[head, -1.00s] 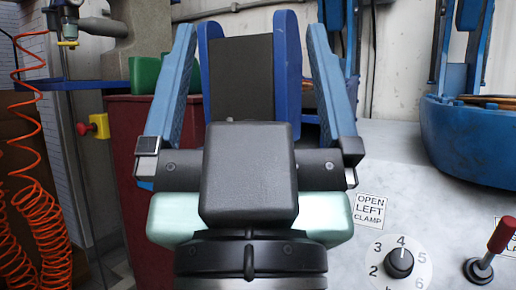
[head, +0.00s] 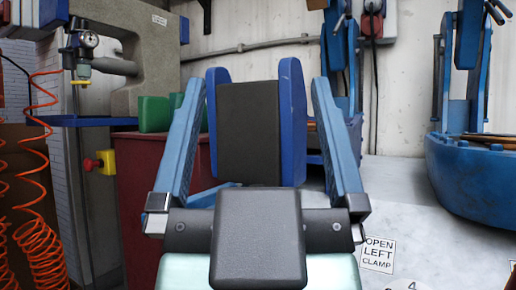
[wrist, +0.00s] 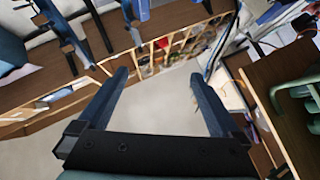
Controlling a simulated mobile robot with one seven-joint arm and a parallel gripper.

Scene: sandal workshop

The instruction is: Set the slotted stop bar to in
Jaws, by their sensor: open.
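My gripper (head: 261,80) is in the middle of the head view, with its two light blue fingers spread wide and pointing away. In the wrist view my gripper (wrist: 160,73) is open, with pale floor and nothing held between the fingers. Two dark blue upright plates with a dark grey panel (head: 248,130) between them show behind the fingers in the head view; I cannot tell how far off they are. I cannot pick out the slotted stop bar in either view; my gripper and arm hide part of the scene.
A pale surface with an "OPEN LEFT CLAMP" label (head: 378,255) is at right, below a blue rounded machine (head: 470,180). Wooden shelving (wrist: 175,45) shows in the wrist view.

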